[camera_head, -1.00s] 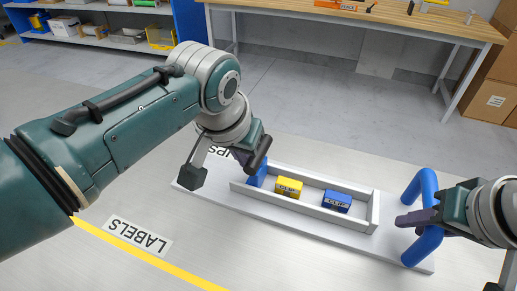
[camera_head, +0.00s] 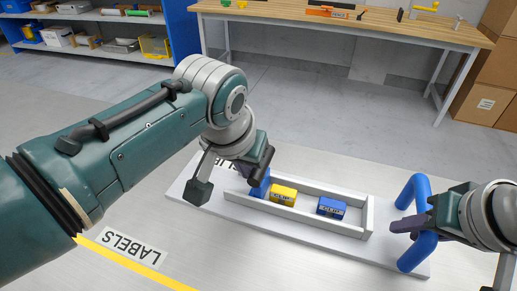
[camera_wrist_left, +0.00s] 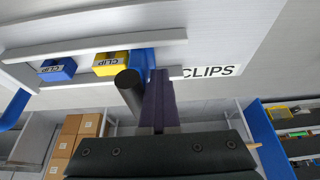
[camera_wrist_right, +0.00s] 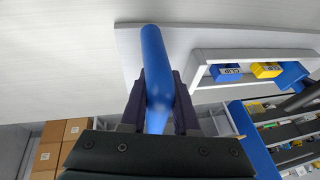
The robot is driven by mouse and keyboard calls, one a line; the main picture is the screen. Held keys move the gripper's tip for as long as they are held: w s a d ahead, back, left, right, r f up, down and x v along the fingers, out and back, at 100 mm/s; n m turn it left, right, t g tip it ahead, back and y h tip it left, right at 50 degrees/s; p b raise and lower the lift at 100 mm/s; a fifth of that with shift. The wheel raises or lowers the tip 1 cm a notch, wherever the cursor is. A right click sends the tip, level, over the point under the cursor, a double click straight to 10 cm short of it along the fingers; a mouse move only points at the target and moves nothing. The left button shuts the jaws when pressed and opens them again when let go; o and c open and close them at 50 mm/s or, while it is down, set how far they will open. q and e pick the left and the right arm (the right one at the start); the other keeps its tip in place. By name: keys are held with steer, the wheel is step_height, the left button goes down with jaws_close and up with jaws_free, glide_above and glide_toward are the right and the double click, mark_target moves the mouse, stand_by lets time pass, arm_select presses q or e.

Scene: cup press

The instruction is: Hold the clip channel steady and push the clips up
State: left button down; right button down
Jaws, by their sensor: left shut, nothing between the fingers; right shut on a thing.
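The white clip channel (camera_head: 368,222) lies on the table. A yellow clip (camera_head: 283,194) and a blue clip (camera_head: 331,207) sit inside it, with a gap between them. A blue block (camera_head: 260,186) stands in the channel's left end, close against the yellow clip; the left wrist view also shows this block (camera_wrist_left: 142,60). My left gripper (camera_head: 248,169) is shut and empty, its fingertips down at the block's outer side; the exact contact is hidden. My right gripper (camera_head: 408,225) is shut on the blue handle (camera_head: 416,190) at the board's right end, as the right wrist view shows (camera_wrist_right: 155,100).
The channel is on a white board (camera_head: 190,200), with a CLIPS label partly hidden by my left arm. A LABELS sign (camera_head: 134,245) and a yellow line mark the table at the left. A wooden workbench (camera_head: 340,22), shelves and cardboard boxes (camera_head: 485,95) stand beyond.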

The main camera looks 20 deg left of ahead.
mark_target(277, 190)
arm_select(q)
steer(key=shift+d, duration=4.05)
stand_by(0.8)
steer(key=shift+a, duration=0.1)
stand_by(0.3)
steer(key=shift+a, duration=1.25)
step_height(277, 190, up, 10)
stand_by(0.8)
